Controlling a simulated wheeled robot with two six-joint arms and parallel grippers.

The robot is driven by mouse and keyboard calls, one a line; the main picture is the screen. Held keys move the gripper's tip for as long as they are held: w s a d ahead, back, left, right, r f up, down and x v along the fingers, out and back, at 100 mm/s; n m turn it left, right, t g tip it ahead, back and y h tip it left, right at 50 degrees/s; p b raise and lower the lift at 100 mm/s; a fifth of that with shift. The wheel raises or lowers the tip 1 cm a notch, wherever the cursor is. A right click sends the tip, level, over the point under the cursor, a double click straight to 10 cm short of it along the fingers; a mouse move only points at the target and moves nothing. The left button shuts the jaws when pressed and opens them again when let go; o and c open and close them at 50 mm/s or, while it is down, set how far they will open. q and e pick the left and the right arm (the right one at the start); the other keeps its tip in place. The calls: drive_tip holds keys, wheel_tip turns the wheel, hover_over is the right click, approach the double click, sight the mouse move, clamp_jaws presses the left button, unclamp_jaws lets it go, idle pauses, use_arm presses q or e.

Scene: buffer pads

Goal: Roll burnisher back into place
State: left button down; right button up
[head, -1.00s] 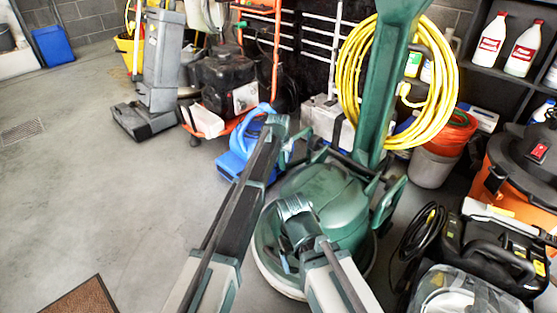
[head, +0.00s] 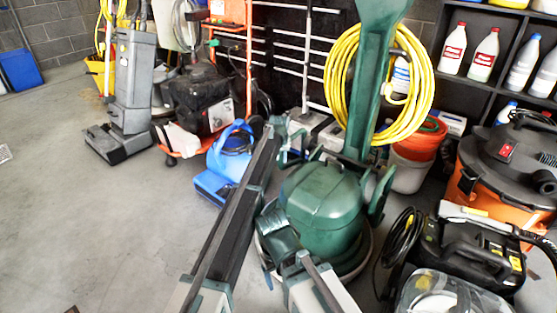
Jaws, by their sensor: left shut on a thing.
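The burnisher is a green floor machine with a rounded motor housing (head: 322,200), a round base and a tall green handle column (head: 367,80). It stands upright on the floor in front of me. My left arm reaches up along its left side. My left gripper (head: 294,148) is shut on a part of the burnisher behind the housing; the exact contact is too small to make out. My right arm (head: 318,285) is bent low in front of the housing; its fingertips cannot be made out clearly.
A blue blower (head: 228,165) stands close on the left. An orange vacuum (head: 500,170), a black machine (head: 470,250) and a clear-topped unit (head: 445,295) crowd the right. Open grey floor (head: 110,220) lies left.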

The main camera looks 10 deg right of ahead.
use_arm(q)
drive_tip(key=shift+s+d, duration=0.15)
drive_tip(key=c, duration=0.8)
unclamp_jaws()
drive_tip(key=shift+c, duration=0.2)
drive_tip(key=shift+o, duration=0.9)
use_arm(e)
drive_tip(key=shift+r, duration=0.1)
use_arm(q)
drive_tip(key=p+v, duration=1.2)
drive_tip(key=v, duration=0.1)
drive_tip(key=shift+r+p, duration=0.4)
drive_tip(key=shift+r, duration=0.05)
use_arm(e)
wheel_tip(320, 180, up, 13)
drive_tip(key=shift+f, duration=0.2)
